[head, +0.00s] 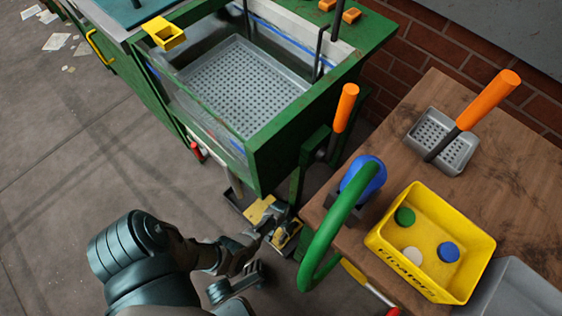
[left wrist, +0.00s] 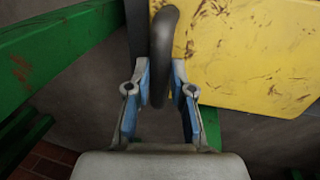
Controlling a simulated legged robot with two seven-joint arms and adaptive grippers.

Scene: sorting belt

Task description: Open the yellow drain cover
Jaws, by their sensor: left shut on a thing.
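The yellow drain cover (head: 258,209) is low down under the front corner of the green sorting tank, partly hidden by my left gripper (head: 270,222). In the left wrist view the cover (left wrist: 245,50) is a scuffed yellow plate with dark stains, filling the upper right. A dark rounded handle (left wrist: 163,50) stands at its left edge. My left gripper (left wrist: 160,85) has its blue-padded fingers on either side of this handle and is shut on it. I cannot tell how far the cover is raised. My right gripper is not in view.
The green tank (head: 262,160) with a perforated grey tray (head: 240,85) stands above the cover.

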